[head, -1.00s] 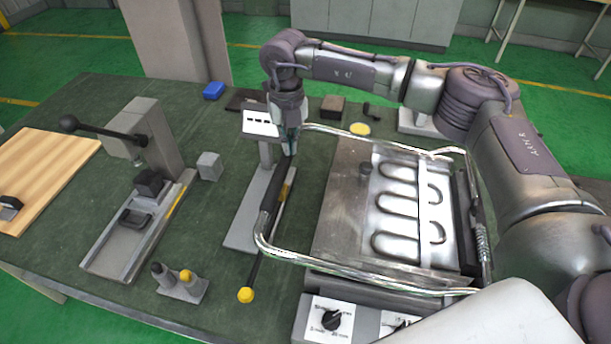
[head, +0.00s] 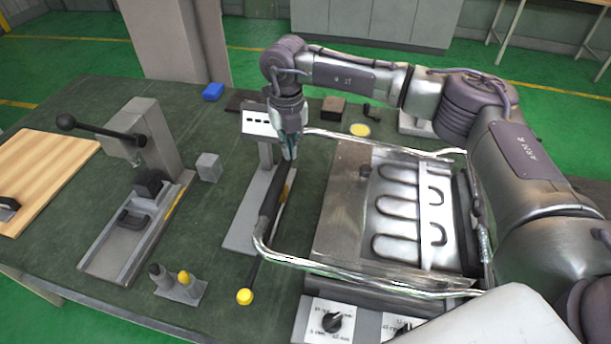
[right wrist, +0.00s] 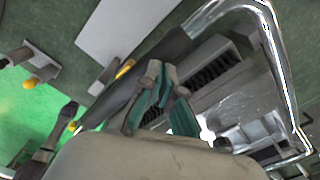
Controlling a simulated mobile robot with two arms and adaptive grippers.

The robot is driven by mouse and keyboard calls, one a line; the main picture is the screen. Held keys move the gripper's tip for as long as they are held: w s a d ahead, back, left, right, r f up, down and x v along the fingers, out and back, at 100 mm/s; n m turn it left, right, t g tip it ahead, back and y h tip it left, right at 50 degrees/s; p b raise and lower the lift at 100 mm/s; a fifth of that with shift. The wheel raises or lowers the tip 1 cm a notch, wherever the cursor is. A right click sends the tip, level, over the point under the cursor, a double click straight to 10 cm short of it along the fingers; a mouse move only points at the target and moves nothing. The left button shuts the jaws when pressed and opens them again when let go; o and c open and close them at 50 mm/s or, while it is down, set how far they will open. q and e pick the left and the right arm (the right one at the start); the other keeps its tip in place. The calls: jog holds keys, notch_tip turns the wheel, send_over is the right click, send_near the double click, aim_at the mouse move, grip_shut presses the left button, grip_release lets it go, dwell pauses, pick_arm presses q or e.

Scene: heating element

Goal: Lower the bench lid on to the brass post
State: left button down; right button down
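The bench lid (head: 360,280) is a chrome tube frame with a black grip along its left side, lying low around the metal plate with the heating element (head: 395,205). The black grip also shows in the right wrist view (right wrist: 150,70). A small brass-yellow piece, likely the brass post (head: 288,187), shows just beside the grip; it also shows in the right wrist view (right wrist: 125,69). The grip partly hides it, so contact cannot be seen. My right gripper (head: 289,156) is at the grip's far end, fingertips close together, not wrapped around it. My left gripper is out of view.
A lever press (head: 150,140) stands to the left, beside a wooden board (head: 40,175). A yellow-knobbed rod (head: 246,296) lies in front of the grip. A control box with dials (head: 332,320) is at the front.

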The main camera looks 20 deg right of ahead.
jog(key=shift+s+d+f, duration=0.1)
jog(key=shift+s+f, duration=0.05)
jog(key=shift+f, duration=0.2)
jog(key=shift+r, duration=0.15)
notch_tip(320, 180, up, 2)
jog(key=shift+d+p, duration=0.1)
jog(key=shift+p, duration=0.45)
jog(key=shift+r+p, duration=1.2)
jog(key=shift+r, duration=1.3)
